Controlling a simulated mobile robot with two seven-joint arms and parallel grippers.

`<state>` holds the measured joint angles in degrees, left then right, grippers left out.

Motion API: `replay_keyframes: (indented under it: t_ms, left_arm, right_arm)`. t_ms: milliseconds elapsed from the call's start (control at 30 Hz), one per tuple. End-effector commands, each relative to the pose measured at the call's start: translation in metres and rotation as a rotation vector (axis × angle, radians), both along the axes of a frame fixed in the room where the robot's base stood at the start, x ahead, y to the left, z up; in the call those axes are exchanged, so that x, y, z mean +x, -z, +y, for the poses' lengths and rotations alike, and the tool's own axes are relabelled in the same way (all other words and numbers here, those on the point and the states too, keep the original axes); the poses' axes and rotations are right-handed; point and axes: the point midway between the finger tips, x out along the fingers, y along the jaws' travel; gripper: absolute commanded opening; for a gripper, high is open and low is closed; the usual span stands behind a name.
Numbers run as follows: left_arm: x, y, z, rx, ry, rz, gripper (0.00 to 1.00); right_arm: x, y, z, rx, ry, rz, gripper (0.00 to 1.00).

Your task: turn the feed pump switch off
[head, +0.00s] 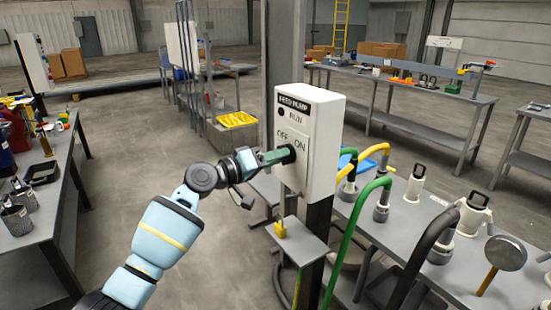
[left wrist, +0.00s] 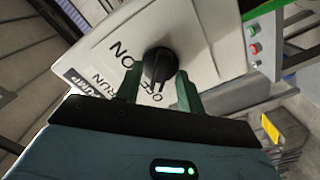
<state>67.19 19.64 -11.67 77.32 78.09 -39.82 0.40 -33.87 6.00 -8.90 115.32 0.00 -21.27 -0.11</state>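The feed pump box (head: 322,130) is a white cabinet labelled FEED PUMP on a post, with a RUN lamp (head: 281,112) that looks dark. Its black rotary knob (left wrist: 160,68) sits between the OFF and ON marks. In the head view the knob (head: 291,152) is partly covered by my left gripper (head: 278,156). In the left wrist view the green fingers of the left gripper (left wrist: 160,85) flank the knob closely on both sides and appear shut on it. Which mark the knob points at is hard to tell. My right gripper is not in view.
A small shelf (head: 310,247) with a yellow padlock (head: 280,228) stands below the box. A bench (head: 385,235) with hoses and fittings is at the right, and a workbench (head: 62,160) with tools at the left. Open floor lies between.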

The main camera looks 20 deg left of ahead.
Motion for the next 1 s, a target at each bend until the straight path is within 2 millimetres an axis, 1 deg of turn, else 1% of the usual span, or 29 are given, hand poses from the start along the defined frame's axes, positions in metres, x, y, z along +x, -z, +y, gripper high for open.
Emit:
replay_keyframes:
  t_ms: [167,400,500,667,1000]
  left_arm:
    - [-0.016,0.001,0.014,0.002,-0.003,0.000,0.38]
    - [-0.044,0.002,0.035,0.003,-0.001,0.002,0.38]
    - [-0.052,0.002,0.042,0.000,-0.002,0.001,0.38]
    - [-0.059,0.001,0.046,0.001,-0.001,0.000,0.38]
    - [-0.059,0.000,0.046,0.000,0.000,0.000,0.38]
  right_arm:
    - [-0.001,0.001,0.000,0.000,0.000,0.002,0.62]
    - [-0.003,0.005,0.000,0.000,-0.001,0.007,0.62]
    - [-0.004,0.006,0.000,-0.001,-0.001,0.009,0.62]
    - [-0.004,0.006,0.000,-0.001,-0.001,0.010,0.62]
    - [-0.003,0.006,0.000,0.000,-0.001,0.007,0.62]
